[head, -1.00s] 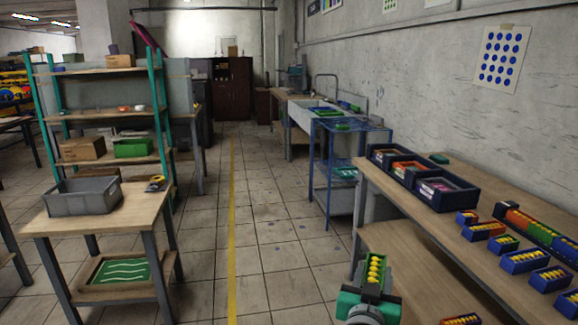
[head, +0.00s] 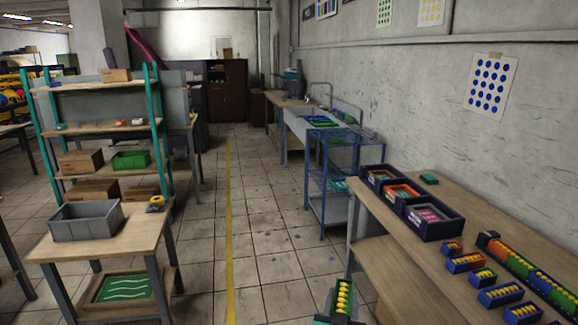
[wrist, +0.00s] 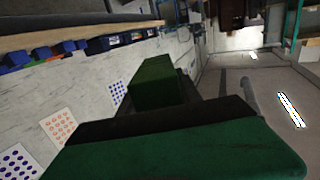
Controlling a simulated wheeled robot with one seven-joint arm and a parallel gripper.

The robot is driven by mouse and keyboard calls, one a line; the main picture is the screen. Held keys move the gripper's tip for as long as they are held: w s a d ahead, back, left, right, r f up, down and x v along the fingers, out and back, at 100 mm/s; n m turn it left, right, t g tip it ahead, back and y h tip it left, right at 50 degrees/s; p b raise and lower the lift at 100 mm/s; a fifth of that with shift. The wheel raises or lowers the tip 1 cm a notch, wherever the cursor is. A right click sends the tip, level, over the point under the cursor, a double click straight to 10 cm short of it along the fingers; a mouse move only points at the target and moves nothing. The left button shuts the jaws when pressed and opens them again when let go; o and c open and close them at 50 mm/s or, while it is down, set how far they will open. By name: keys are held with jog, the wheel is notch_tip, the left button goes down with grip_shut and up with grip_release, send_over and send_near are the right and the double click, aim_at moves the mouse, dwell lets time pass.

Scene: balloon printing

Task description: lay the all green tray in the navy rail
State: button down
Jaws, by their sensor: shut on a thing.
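My gripper (head: 338,319) shows only partly at the bottom edge of the head view. It is shut on a small green tray (head: 333,300) with a row of yellow balls, held off the right bench, over the floor side. The navy rail (head: 487,239) lies along the right bench, running out at the right edge. Orange, green and blue trays with yellow balls sit in it. Its near end is out of view.
Several loose small trays (head: 465,264) stand on the right bench (head: 404,236) in front of the rail. Navy bins (head: 434,226) stand at its far end. A blue wire rack (head: 330,180) is beyond. A table with a grey crate (head: 85,225) stands left. The aisle between is clear.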

jog(key=shift+d+f+b, duration=0.25)
jog(key=shift+d+b, duration=0.1)
jog(key=s+d+f+m+g+h+b, duration=0.1)
jog(key=s+d+m+g+h+b, duration=0.15)
jog(key=d, duration=0.55)
jog(key=s+d+f+m+g+h+b, duration=0.1)
jog(key=d+m+h+b, duration=0.15)
jog(key=d, duration=0.55)
jog(key=s+d+f+m+g+h+b, duration=0.1)
jog(key=s+d+g+h+b, duration=0.2)
jog(key=d, duration=0.5)
jog(key=s+d+r+m+g+h+b, duration=0.2)
jog(key=s+d+r+m+g+b, duration=0.1)
jog(key=s+d, duration=0.4)
jog(key=s+d+r+m+g+h+b, duration=0.2)
jog(key=s+d+r+m+g+b, duration=0.1)
jog(key=s+d, duration=0.5)
jog(key=d+g+b, duration=0.1)
jog(key=d, duration=0.2)
jog(key=shift+d+r+m, duration=0.2)
jog(key=shift+r+m, duration=0.1)
jog(key=shift+m, duration=0.1)
